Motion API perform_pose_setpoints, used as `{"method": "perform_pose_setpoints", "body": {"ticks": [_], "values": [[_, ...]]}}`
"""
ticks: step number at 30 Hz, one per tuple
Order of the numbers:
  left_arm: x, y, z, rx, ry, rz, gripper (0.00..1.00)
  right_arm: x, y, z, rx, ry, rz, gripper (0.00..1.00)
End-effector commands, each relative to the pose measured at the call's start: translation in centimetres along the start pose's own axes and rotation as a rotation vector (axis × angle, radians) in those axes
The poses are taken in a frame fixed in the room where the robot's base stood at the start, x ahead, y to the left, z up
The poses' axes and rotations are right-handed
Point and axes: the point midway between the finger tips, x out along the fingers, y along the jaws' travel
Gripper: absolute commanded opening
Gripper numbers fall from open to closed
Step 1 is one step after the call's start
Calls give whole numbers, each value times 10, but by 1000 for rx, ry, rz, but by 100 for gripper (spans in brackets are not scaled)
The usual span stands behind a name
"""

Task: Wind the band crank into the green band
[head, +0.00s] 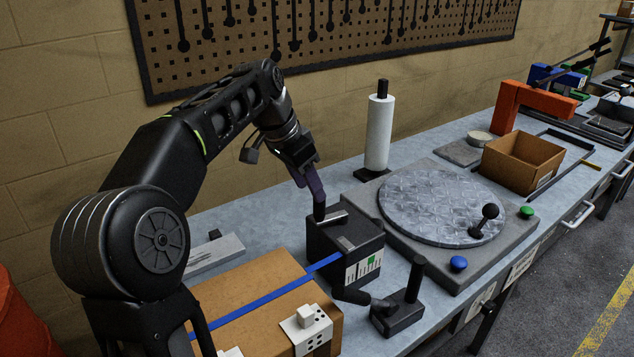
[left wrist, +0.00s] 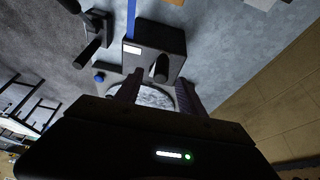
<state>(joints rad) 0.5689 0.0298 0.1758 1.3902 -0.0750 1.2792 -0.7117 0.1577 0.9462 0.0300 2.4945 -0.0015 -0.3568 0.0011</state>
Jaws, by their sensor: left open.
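The band crank (head: 319,212) has a dark upright knob and a short arm on top of a black box (head: 338,238). A white scale (head: 363,268) on the box's front carries the green band (head: 372,262) among dark tick marks; I cannot make out a pointer. My left gripper (head: 312,188) is open just above the crank knob, pointing down. In the left wrist view the open fingers (left wrist: 157,90) stand on either side, with the crank knob (left wrist: 160,69) showing between them and beyond. I cannot tell whether they touch it. My right gripper is not in view.
A blue strap (head: 262,303) runs from the black box across a cardboard box (head: 255,322). A black block with levers (head: 398,315) stands in front. A round ribbed turntable (head: 425,205) lies to the right, a white roll (head: 379,132) behind. A pegboard (head: 330,35) hangs on the wall.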

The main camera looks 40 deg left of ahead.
Motion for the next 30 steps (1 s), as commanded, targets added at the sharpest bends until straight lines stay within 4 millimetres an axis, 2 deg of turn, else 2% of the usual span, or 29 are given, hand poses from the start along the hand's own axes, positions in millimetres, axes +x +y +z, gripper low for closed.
{"method": "perform_pose_setpoints", "body": {"ticks": [16,20,30], "values": [[5,0,0,0,-1,1,47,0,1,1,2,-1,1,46],[19,0,0,0,-2,2,47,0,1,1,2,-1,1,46],[69,0,0,0,-2,2,47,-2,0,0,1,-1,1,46]]}}
